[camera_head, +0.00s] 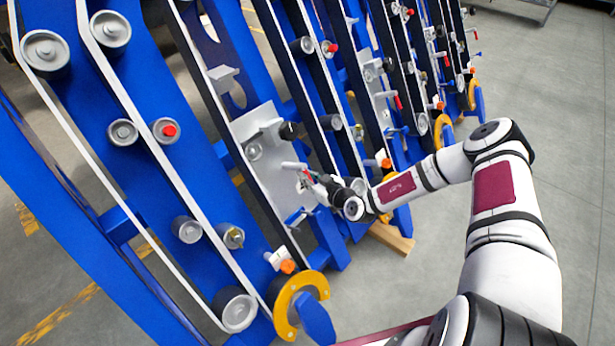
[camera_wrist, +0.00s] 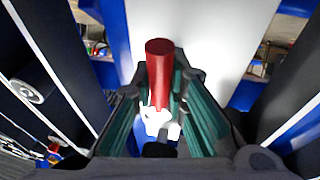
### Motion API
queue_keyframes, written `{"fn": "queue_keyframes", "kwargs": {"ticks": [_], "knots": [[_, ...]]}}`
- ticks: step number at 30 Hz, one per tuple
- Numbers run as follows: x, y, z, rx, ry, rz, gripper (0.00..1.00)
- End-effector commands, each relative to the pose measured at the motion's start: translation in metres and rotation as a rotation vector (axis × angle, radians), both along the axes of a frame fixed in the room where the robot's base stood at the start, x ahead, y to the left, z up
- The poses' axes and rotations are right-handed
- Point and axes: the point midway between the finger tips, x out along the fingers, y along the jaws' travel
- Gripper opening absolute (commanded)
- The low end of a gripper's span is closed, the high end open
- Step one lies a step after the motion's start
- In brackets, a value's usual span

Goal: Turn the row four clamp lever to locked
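A red lever handle (camera_wrist: 160,72) stands in the middle of the wrist view, with a bright metal fitting (camera_wrist: 157,121) at its lower end. My gripper (camera_wrist: 163,88) has its two green-padded fingers on either side of the handle. The fingers look parted, with a narrow gap beside the handle, and I see no firm grip. In the head view my gripper (camera_head: 312,180) is at a pale metal plate (camera_head: 271,172) on the blue frame. A small patch of red shows at its fingertips there, and the rest of the lever is mostly hidden. No row numbers are legible.
Blue chassis beams (camera_head: 150,190) with belts and rollers fill the left and centre. Other red-tipped parts include a red knob (camera_head: 169,130) and a red handle (camera_head: 398,102). A yellow ring (camera_head: 297,302) stands low in front. Open grey floor (camera_head: 560,150) lies at right.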

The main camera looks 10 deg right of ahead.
Motion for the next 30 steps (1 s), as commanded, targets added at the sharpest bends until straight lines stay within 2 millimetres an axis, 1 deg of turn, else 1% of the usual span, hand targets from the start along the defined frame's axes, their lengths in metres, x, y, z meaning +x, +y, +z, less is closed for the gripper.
{"fn": "queue_keyframes", "kwargs": {"ticks": [1,3,12,16,20,27,30], "knots": [[-0.001,-0.001,-0.001,0.002,0.004,-0.003,0.22],[-0.001,-0.001,-0.001,0.001,0.004,-0.002,0.35],[-0.001,-0.001,0.000,0.000,0.001,0.000,0.35],[-0.008,-0.004,0.002,0.000,0.002,-0.001,0.35],[-0.026,-0.013,0.007,0.002,0.003,-0.002,0.35],[-0.070,-0.033,0.020,0.001,0.003,-0.003,0.35],[-0.085,-0.040,0.025,0.001,0.003,-0.003,0.35]]}}
